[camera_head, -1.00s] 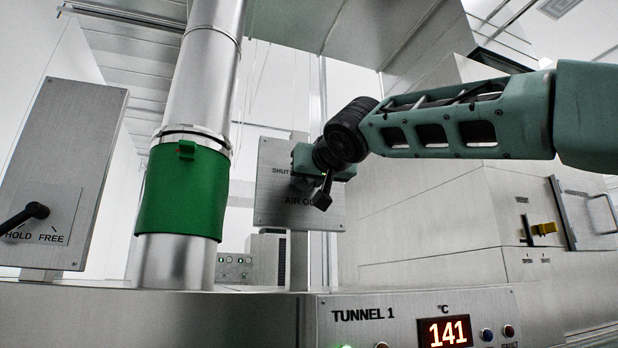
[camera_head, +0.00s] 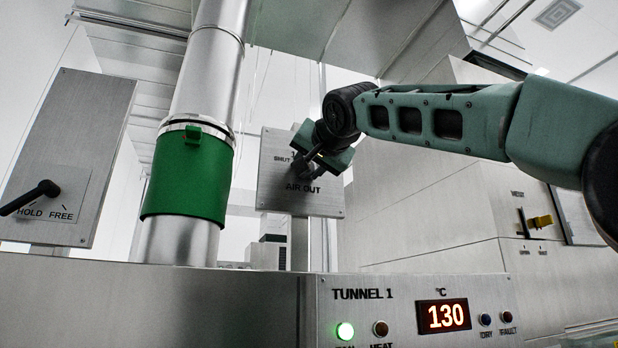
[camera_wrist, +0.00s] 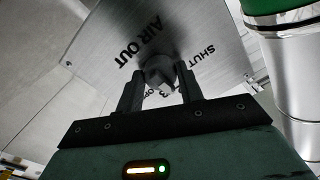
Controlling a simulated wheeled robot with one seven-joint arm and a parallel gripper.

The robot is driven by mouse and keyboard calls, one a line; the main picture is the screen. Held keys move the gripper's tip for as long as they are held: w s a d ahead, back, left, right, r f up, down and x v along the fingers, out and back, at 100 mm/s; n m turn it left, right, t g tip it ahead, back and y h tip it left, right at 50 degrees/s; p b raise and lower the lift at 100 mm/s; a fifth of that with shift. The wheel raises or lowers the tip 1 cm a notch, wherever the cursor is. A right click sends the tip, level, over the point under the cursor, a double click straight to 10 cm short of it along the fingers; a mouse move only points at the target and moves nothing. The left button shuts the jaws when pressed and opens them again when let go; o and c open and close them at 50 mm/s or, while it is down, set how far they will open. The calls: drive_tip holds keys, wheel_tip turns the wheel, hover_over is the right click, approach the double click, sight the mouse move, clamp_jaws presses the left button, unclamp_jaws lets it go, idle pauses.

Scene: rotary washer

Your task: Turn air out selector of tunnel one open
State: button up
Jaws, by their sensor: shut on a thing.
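The air out selector is a dark knob (camera_wrist: 159,70) on a square metal panel (camera_head: 271,192) marked AIR OUT and SHUT, with partly hidden lettering below the knob in the wrist view. In the wrist view the panel (camera_wrist: 112,68) appears upside down. My gripper (camera_wrist: 161,82) has one finger on each side of the knob and is shut on it. I cannot tell the selector's exact position.
A metal pipe with a green sleeve (camera_head: 188,180) stands left of the panel. Farther left is a box (camera_head: 70,150) with a black HOLD/FREE handle (camera_head: 30,198). Below is the TUNNEL 1 console (camera_head: 415,290) with a display reading 130. A yellow switch (camera_head: 541,221) is at right.

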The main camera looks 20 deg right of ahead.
drive_tip(key=m+b, duration=0.3)
drive_tip(key=m, duration=0.9)
drive_tip(key=shift+r+b, duration=0.1)
drive_tip(key=shift+b, duration=0.3)
drive_tip(key=shift+m, duration=0.3)
drive_tip(key=o, duration=1)
drive_tip(key=s+b, duration=0.5)
drive_tip(key=s, duration=1.2)
drive_tip(key=shift+s+b, duration=0.25)
drive_tip(key=shift+b, duration=0.15)
